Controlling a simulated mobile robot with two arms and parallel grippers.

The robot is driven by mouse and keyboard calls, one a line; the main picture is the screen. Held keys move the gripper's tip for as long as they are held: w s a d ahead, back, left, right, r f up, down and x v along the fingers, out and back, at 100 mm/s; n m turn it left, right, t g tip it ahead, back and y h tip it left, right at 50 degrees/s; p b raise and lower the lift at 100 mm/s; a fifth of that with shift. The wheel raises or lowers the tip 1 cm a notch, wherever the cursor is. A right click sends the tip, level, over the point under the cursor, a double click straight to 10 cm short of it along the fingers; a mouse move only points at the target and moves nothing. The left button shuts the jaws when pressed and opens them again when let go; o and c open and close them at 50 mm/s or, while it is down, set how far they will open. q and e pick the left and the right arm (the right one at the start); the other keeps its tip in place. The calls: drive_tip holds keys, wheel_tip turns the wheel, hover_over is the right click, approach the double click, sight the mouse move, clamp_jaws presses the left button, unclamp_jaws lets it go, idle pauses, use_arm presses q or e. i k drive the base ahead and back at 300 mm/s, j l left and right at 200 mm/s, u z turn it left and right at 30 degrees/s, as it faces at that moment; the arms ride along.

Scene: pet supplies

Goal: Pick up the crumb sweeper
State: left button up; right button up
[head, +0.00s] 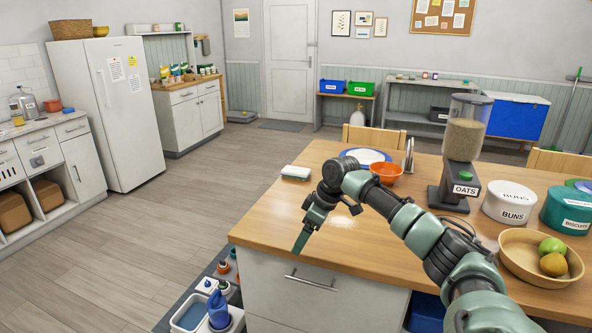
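A small, low white object with a bluish lower edge (296,172) lies near the far left edge of the wooden counter top (276,208). It may be the crumb sweeper, but it is too small to tell for sure. My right gripper (302,240) points down over the left part of the counter, nearer to me than the white object and apart from it. Its fingers are seen edge-on, so I cannot tell whether they are open. No held thing shows. My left gripper is not in view.
An orange bowl (386,173) and a blue-rimmed plate (365,156) stand behind my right arm. An oats dispenser (465,130), a buns tin (510,204), a biscuits tin (570,207) and a fruit bowl (517,256) fill the right side. The counter's left part is mostly clear.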

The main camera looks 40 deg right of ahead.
sight(298, 172)
drive_tip(key=i+l, duration=0.4)
drive_tip(key=l, duration=0.15)
drive_tip(key=i+l, duration=0.85)
drive_tip(key=l, duration=0.3)
